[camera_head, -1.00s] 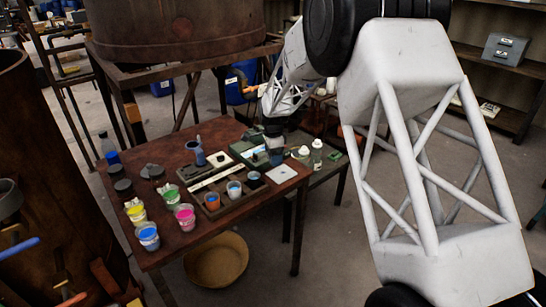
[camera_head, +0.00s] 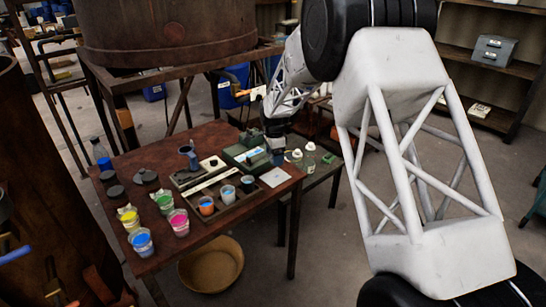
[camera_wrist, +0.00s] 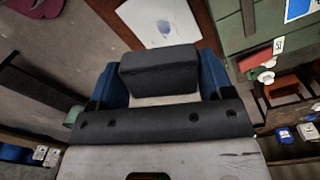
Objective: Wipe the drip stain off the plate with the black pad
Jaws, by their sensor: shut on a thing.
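The plate (camera_head: 274,177) is a small pale square at the right end of the brown table. It also shows at the top of the wrist view (camera_wrist: 138,30), with a small bluish stain (camera_wrist: 164,27) on it. The stain is too small to make out in the head view. My gripper (camera_head: 277,150) is over the table's right end, behind the plate in the head view. In the wrist view its blue fingers are shut on the black pad (camera_wrist: 158,70), a dark block. The pad appears apart from the plate, below it in the picture.
A tray (camera_head: 229,208) holding small cups lies left of the plate. Pink (camera_head: 178,222), blue (camera_head: 141,243) and yellow (camera_head: 129,217) paint cups stand farther left. A green case (camera_head: 240,150) is behind the plate. White-capped bottles (camera_head: 310,155) stand to the right.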

